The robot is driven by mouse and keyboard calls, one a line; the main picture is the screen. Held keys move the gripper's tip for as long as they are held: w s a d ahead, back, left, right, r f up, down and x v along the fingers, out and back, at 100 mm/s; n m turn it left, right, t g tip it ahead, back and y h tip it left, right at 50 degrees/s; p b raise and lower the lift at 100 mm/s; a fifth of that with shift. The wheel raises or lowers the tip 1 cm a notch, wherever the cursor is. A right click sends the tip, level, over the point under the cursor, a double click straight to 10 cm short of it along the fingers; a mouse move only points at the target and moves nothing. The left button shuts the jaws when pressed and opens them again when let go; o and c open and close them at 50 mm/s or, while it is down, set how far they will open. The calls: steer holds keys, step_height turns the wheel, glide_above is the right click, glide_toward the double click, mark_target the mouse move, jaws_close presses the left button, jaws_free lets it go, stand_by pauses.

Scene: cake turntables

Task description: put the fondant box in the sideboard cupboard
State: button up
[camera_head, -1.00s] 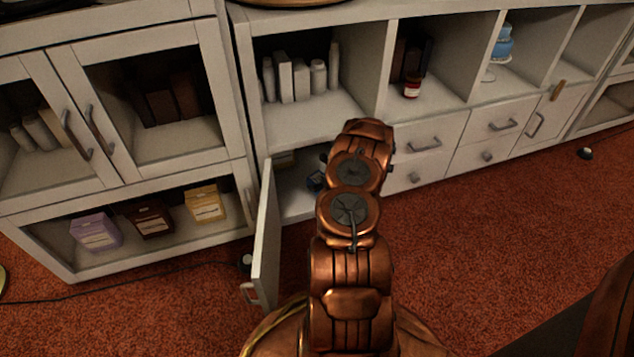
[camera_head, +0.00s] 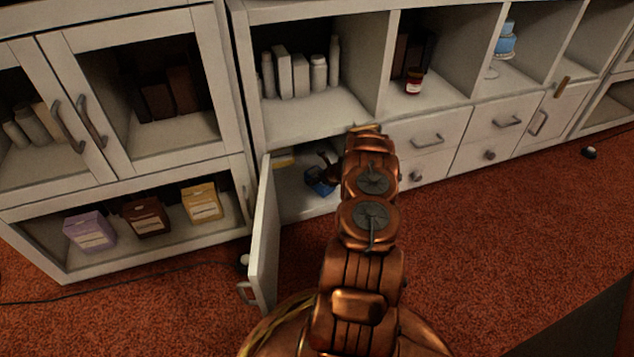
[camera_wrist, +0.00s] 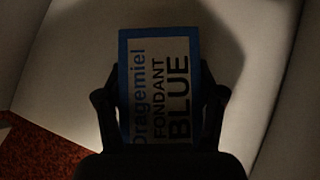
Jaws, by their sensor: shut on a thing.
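The fondant box (camera_wrist: 160,85) is blue with a pale label reading "Dragemiel FONDANT BLUE". It sits between the two dark fingers of my gripper (camera_wrist: 160,105) in the wrist view, which are shut on its sides. In the head view the blue box (camera_head: 321,181) is inside the open sideboard cupboard (camera_head: 293,207), low behind the open door (camera_head: 264,235). My gripper (camera_head: 328,163) shows there only in part, behind my arm. I cannot tell whether the box touches the cupboard floor.
Purple (camera_head: 90,230), brown (camera_head: 146,216) and yellow (camera_head: 201,203) boxes stand on the low shelf at left. Closed drawers (camera_head: 430,140) are at right; the red carpet ahead is clear.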

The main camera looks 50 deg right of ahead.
steer(key=shift+w+f, duration=0.1)
steer(key=shift+f, duration=0.2)
steer(key=o, duration=1.4)
steer(key=shift+c, duration=0.2)
steer(key=shift+r, duration=0.1)
steer(key=shift+s+r+p, duration=0.2)
steer(key=shift+r+p, duration=0.1)
steer(key=shift+r, duration=0.05)
steer(key=p+v, duration=0.3)
steer(key=v, duration=0.8)
steer(key=shift+s+p, duration=0.15)
steer(key=shift+p, duration=0.25)
